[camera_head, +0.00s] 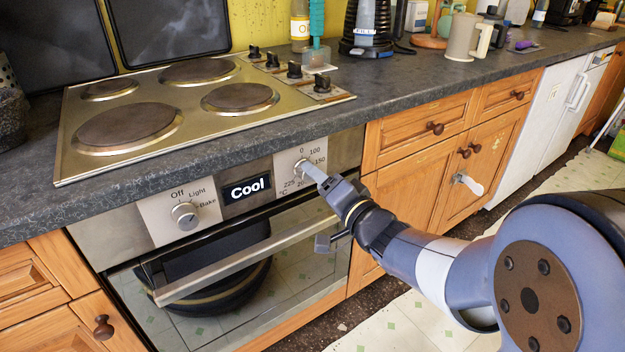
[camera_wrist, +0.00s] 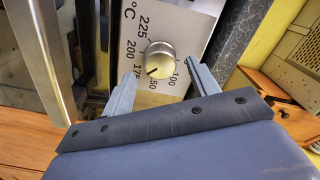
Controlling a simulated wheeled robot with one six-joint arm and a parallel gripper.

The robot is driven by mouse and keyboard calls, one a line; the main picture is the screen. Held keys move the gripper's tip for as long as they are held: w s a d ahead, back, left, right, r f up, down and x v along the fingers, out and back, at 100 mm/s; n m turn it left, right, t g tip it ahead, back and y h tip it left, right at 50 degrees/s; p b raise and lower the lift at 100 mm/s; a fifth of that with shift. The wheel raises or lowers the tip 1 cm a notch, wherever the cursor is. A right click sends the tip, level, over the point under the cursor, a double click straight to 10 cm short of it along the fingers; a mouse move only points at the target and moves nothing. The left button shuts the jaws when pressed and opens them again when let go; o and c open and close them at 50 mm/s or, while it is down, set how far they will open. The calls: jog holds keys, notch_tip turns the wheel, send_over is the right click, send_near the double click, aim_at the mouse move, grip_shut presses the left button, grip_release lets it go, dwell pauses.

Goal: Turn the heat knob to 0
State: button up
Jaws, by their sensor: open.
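The heat knob (camera_head: 300,168) is a round silver dial on the right of the oven's front panel, partly hidden by my gripper in the head view. In the wrist view the heat knob (camera_wrist: 160,58) shows clearly, with its dark mark pointing near 150 on the printed scale. The 0 on the scale shows above the knob in the head view. My gripper (camera_head: 312,172) is open in front of the knob. In the wrist view its two fingers reach up on either side of the knob; I cannot tell whether they touch it.
A second knob (camera_head: 185,215), marked Off, Light and Bake, is left of the display (camera_head: 247,189), which reads Cool. The oven door handle (camera_head: 245,262) runs below the panel. The counter edge and hob (camera_head: 165,128) are above it.

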jog(key=shift+x, duration=1.45)
jog(key=c, duration=1)
